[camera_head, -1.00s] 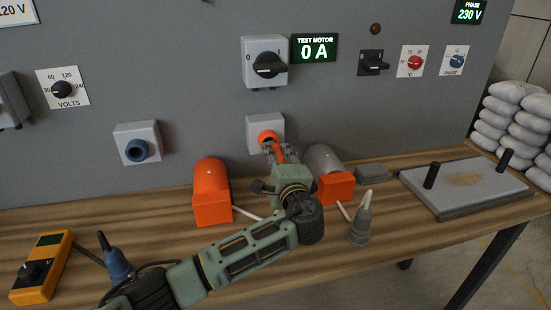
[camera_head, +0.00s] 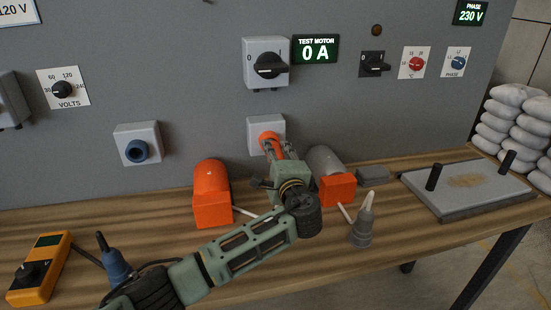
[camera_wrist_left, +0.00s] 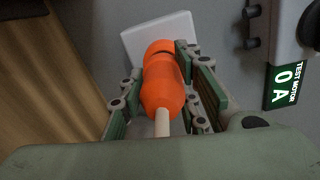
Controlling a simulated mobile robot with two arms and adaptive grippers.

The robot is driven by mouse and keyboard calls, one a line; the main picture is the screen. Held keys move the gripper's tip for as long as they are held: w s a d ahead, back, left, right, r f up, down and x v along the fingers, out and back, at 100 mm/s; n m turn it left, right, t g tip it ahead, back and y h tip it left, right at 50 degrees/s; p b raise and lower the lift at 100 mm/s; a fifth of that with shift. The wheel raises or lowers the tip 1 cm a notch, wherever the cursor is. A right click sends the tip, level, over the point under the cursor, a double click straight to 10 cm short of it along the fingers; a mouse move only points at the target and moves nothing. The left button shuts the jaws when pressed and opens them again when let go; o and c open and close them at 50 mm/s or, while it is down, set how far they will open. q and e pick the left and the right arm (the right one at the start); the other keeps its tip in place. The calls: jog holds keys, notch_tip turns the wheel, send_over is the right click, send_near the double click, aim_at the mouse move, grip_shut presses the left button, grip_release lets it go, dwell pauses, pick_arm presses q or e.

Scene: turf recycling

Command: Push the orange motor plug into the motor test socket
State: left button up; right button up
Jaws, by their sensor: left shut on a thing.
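My left gripper (camera_head: 276,153) is shut on the orange motor plug (camera_wrist_left: 162,92), with one finger on each side of its body. A pale cable leaves the plug's rear toward the wrist. The plug points at the orange ring of the motor test socket, a light grey box (camera_head: 279,123) on the wall panel under the test motor switch. The wrist view shows the box's face (camera_wrist_left: 136,42), with the plug's front at the orange ring. A dark notch shows there, and I cannot tell how deep the plug sits. My right gripper is in neither view.
Two motors with orange parts (camera_head: 211,207) (camera_head: 337,190) stand on the wooden bench below the socket. A grey cone-tipped bottle (camera_head: 362,231) stands right of my arm. A blue socket (camera_head: 137,150) is to the left. The display (camera_head: 316,49) reads 0 A.

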pick_arm(q)
jog(key=shift+b+x, duration=0.6)
jog(key=shift+x, duration=0.45)
jog(key=o, duration=1.3)
jog(key=shift+r, duration=0.1)
jog(key=shift+s+d, duration=0.1)
jog(key=shift+s, duration=0.1)
jog(key=v, duration=1.1)
jog(key=shift+s, duration=0.25)
jog(key=shift+d, duration=0.1)
